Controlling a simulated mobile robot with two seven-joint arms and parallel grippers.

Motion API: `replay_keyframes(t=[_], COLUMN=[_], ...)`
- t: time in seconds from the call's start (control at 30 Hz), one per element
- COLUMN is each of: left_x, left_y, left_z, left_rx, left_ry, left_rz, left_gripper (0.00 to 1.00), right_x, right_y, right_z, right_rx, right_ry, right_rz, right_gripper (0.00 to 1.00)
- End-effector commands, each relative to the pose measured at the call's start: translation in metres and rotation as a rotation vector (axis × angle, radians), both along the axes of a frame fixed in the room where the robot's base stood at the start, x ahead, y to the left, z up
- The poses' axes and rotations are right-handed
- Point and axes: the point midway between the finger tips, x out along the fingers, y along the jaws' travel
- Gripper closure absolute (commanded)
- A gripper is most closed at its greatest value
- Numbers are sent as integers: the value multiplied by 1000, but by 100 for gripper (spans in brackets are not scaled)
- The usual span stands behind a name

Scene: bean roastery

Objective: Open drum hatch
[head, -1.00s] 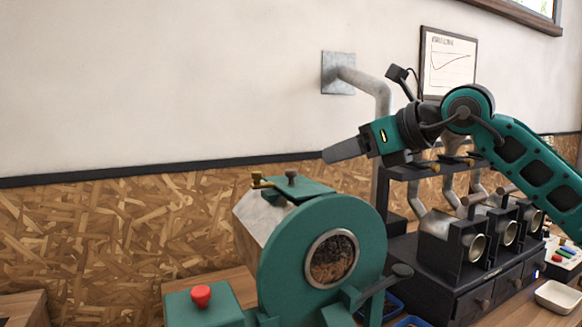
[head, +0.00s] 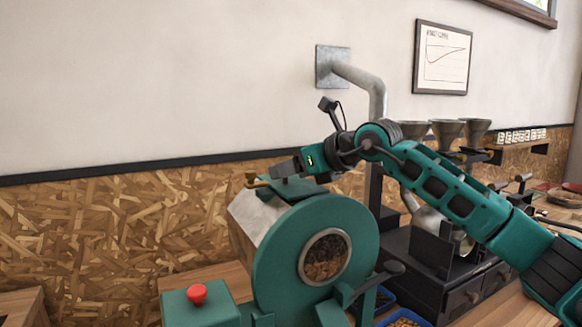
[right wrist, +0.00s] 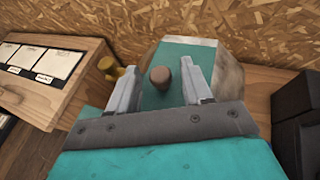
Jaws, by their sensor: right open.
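The drum roaster (head: 262,268) is a green round-faced machine with a window (head: 326,257) showing brown beans. Its green hatch (head: 305,189) is on top, lying flat and apparently closed. My right gripper (head: 275,172) is over the roaster's top. In the right wrist view, its two fingers (right wrist: 162,82) are open, one on each side of the knob with gaps between. In the head view, the knob is hidden by the gripper. My left gripper is out of view.
A brass fitting (right wrist: 108,68) sits beside the hatch. A red button (head: 197,294) is on a green box at the front left. A dark sample roaster bank (head: 440,262) stands right, under my right arm. A grey duct (head: 362,82) rises behind.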

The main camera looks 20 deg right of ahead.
Motion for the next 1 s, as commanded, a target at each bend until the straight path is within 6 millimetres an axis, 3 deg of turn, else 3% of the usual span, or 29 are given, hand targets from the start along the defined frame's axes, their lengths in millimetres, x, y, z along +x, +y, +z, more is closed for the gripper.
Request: replay_keyframes(t=[0.57,1.0], left_x=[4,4], left_y=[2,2], left_z=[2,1], left_rx=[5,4], left_ry=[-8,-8], left_rz=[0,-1], left_gripper=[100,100], right_x=[0,0], right_y=[0,0], right_z=[0,0], right_rx=[1,5], right_ry=[1,1], right_rz=[0,0], right_gripper=[100,100])
